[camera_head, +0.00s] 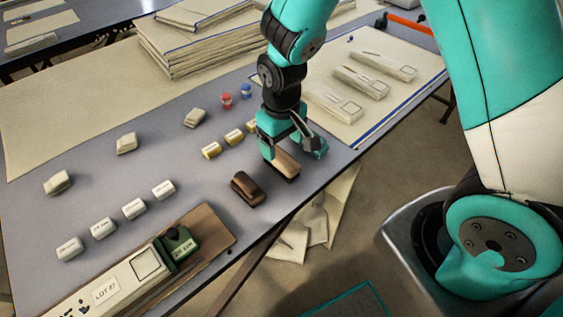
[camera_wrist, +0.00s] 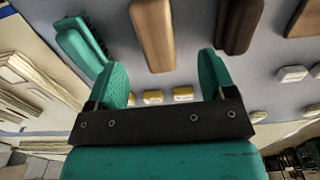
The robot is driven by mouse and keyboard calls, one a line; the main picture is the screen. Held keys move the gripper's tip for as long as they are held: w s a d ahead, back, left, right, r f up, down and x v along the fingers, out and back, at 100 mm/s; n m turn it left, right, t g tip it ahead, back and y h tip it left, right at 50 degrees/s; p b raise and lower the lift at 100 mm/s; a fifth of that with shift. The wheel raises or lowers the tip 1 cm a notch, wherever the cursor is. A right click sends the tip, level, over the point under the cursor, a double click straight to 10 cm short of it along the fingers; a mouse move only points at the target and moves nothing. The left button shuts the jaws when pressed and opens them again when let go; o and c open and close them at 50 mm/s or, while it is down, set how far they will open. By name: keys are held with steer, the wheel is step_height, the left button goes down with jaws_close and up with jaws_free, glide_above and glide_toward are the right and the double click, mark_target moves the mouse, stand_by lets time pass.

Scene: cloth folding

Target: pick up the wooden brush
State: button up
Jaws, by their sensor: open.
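The wooden brush (camera_head: 287,167) has a light tan wooden body and a dark underside, and lies near the table's front edge. In the wrist view the tan brush (camera_wrist: 153,35) lies ahead of the gap between my fingers. My gripper (camera_head: 280,148) is above and just behind it in the head view, and partly covers it. My gripper (camera_wrist: 164,75) is open, with its two teal fingers apart and nothing seen between them.
A dark brown block (camera_head: 246,188) lies left of the brush, and a teal brush-like tool (camera_wrist: 82,42) lies on its other side. Yellow-based blocks (camera_head: 211,150) stand behind. A green device (camera_head: 178,247) on a board is front left. Folded cloth (camera_head: 205,45) is stacked behind.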

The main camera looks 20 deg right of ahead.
mark_target(281, 156)
step_height(281, 156, down, 3)
steer(key=f, duration=0.2)
steer(key=w+f, duration=0.1)
steer(key=f, duration=0.2)
steer(key=shift+d+f, duration=0.1)
steer(key=shift+d, duration=0.05)
steer(key=c, duration=1)
steer(key=shift+c, duration=0.2)
step_height(281, 156, up, 20)
steer(key=p, duration=0.1)
